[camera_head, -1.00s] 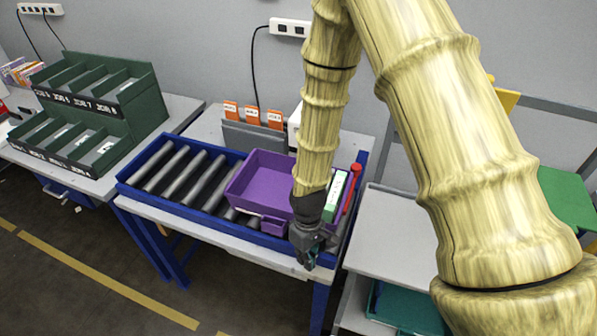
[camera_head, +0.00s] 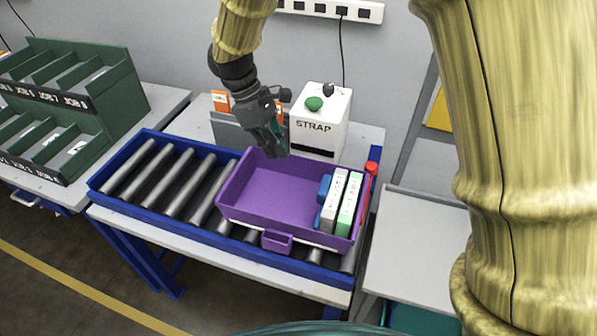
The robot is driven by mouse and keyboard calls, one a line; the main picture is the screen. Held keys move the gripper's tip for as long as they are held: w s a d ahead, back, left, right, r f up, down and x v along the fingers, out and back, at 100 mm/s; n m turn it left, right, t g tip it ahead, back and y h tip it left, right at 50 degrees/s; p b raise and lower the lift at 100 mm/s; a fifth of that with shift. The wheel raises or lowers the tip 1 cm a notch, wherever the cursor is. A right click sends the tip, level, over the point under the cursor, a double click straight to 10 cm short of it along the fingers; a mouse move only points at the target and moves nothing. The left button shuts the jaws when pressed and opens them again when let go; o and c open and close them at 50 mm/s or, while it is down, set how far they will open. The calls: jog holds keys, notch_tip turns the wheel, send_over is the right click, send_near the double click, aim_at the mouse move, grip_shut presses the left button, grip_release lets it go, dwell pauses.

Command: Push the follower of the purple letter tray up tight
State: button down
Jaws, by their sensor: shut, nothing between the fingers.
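The purple letter tray (camera_head: 275,196) sits on the right part of the roller conveyor. Its left and middle floor is bare. At its right end stand a white box-like bundle (camera_head: 334,200) and a green-and-white one (camera_head: 349,204), both upright. A blue follower (camera_head: 323,198) stands just left of the white bundle; whether it touches it is hard to tell. My gripper (camera_head: 277,152) is shut and empty, pointing down over the tray's back wall, left of and apart from the follower.
A blue-framed roller conveyor (camera_head: 160,222) carries the tray. A white strap machine (camera_head: 320,125) with a green button stands behind the tray. A red-topped post (camera_head: 371,168) is at the tray's right end. Green job racks (camera_head: 75,95) stand left. A grey cart (camera_head: 410,240) is at right.

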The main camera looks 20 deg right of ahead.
aim_at(323, 198)
jog(key=s+d+f+p, duration=0.3)
jog(key=d+f, duration=0.3)
jog(key=f, duration=0.2)
jog(key=shift+s+d+f+p, duration=0.15)
jog(key=shift+s+d+p, duration=0.05)
jog(key=shift+s+p, duration=0.2)
jog(key=shift+d, duration=0.1)
dwell(0.4)
jog(key=shift+s+d+p, duration=0.3)
jog(key=shift+d+p, duration=0.1)
